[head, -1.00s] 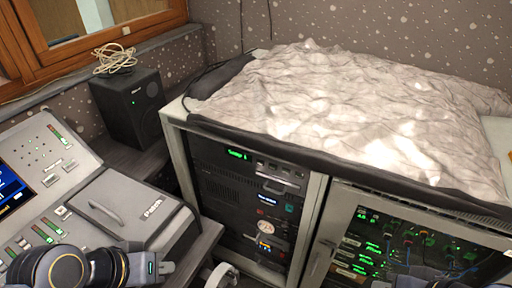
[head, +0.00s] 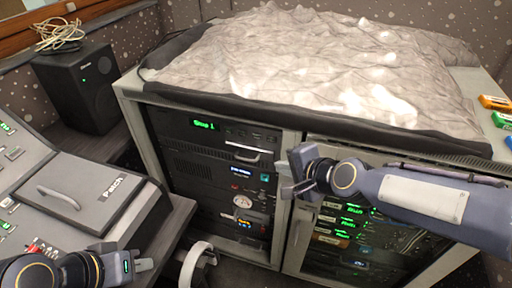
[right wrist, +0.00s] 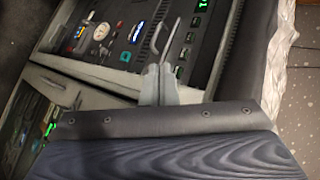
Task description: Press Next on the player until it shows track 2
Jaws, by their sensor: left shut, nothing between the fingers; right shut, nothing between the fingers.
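The player (head: 215,130) is the top unit in the left rack, with a green display that seems to read "Stop 1" (head: 205,124). A row of small buttons (head: 252,136) sits on its right side; their labels are too small to read. My right gripper (head: 290,190) is shut and empty, in front of the post between the two racks, to the right of and below the buttons. It also shows in the right wrist view (right wrist: 158,80), pointing toward the rack front. My left gripper (head: 148,265) is shut and empty at the lower left, by the desk.
A metal handle (head: 246,156) sticks out below the player's buttons. A glazed rack door (head: 345,235) is behind my right arm. A crumpled grey cover (head: 300,70) lies on the rack top. A mixing desk (head: 80,195) and a white headphone band (head: 195,265) are at left.

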